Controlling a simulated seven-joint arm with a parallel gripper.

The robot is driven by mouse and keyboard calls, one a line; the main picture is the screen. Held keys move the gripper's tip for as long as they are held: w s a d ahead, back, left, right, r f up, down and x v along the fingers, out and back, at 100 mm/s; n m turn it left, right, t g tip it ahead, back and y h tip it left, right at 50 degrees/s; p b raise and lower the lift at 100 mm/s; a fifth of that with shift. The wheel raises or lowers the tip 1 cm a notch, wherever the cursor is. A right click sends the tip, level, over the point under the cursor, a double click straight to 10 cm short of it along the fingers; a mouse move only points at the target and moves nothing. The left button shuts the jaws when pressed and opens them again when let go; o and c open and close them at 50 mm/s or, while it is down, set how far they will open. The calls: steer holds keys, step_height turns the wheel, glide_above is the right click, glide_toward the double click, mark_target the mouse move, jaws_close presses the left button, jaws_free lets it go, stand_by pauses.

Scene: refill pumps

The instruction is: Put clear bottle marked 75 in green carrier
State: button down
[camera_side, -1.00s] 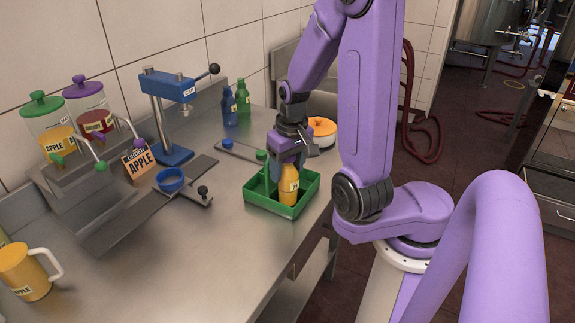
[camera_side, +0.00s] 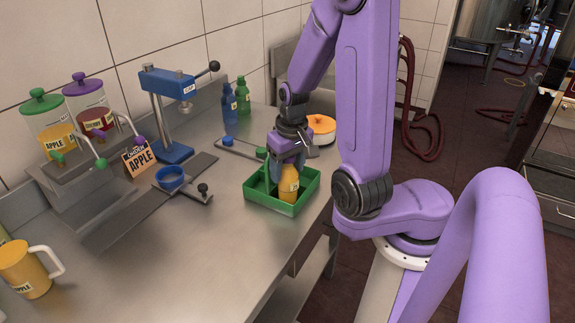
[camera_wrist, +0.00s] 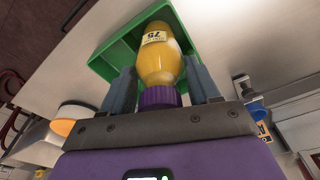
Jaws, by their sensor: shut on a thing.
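The clear bottle marked 75 (camera_side: 288,184) is full of yellow-orange liquid and stands in the green carrier (camera_side: 283,209), toward its right part. In the wrist view the bottle (camera_wrist: 160,62) shows its 75 label and a purple cap, and the green carrier (camera_wrist: 103,66) is around its far end. My gripper (camera_side: 287,160) is at the top of the bottle, its fingers on both sides of it. In the wrist view my gripper (camera_wrist: 161,92) is shut on the bottle near its cap. The bottle's base is hidden by the carrier wall.
Blue and green bottles (camera_side: 235,102) stand by the wall. A blue capping press (camera_side: 170,110), an APPLE sign (camera_side: 138,158), two dispenser jars (camera_side: 88,100) and a yellow jug (camera_side: 28,270) are to the left. A round orange-topped container (camera_side: 320,128) stands behind my gripper. The front counter is clear.

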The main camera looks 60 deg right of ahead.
steer(key=shift+f, duration=0.1)
steer(key=shift+c, duration=0.8)
jaws_free()
steer(key=shift+r, duration=4.5)
